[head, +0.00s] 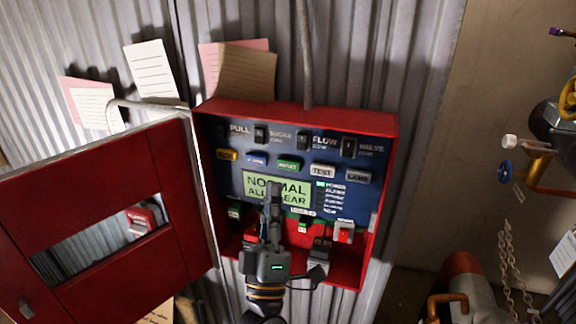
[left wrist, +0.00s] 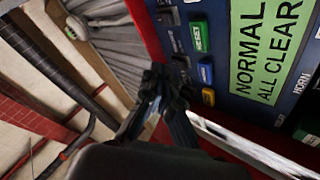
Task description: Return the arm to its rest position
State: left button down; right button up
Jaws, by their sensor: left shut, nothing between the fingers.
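My left gripper (head: 272,195) is in front of the red control box (head: 300,108), over the lower part of its blue panel. Its fingers are shut with nothing between them. In the left wrist view the closed dark fingertips (left wrist: 165,78) appear beside the panel's row of buttons. The green screen (head: 262,188) reads "NORMAL ALL CLEAR" and is partly hidden by the fingers. The screen also shows large in the left wrist view (left wrist: 268,45). I cannot tell whether the fingers touch the panel. My right gripper is in neither view.
The box's red door (head: 120,215) stands open to the left, with a window cut in it. Paper notes (head: 150,70) are on the corrugated wall above.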

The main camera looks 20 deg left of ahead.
pick_arm(q)
jog(key=s+d+f+m+g+h, duration=0.2)
jog(key=f+m+g+h, duration=0.4)
jog(key=f, duration=0.4)
jog(key=s+d+f+m+g+h, duration=0.2)
jog(key=d+f+m+g+h, duration=0.15)
jog(key=f+m+g, duration=0.6)
jog(key=s+a+f+g+y, duration=0.2)
jog(key=s+a+f+g, duration=0.2)
jog(key=s+a+f, duration=0.35)
jog(key=s+a+f+g+y, duration=0.35)
jog(key=s+f, duration=0.45)
jog(key=s, duration=0.3)
notch_tip(320, 180, down, 28)
jog(key=s+g+b, duration=0.1)
jog(key=s+b, duration=0.1)
jog(key=b, duration=0.1)
jog(key=s+a+f+m+g+b, duration=0.1)
jog(key=s+a+f+b, duration=0.1)
jog(key=s+f, duration=1.4)
notch_tip(320, 180, down, 2)
jog(key=shift+s+a+f+g+h, duration=0.2)
jog(key=shift+s+a+g+h, duration=0.1)
jog(key=shift+a, duration=0.25)
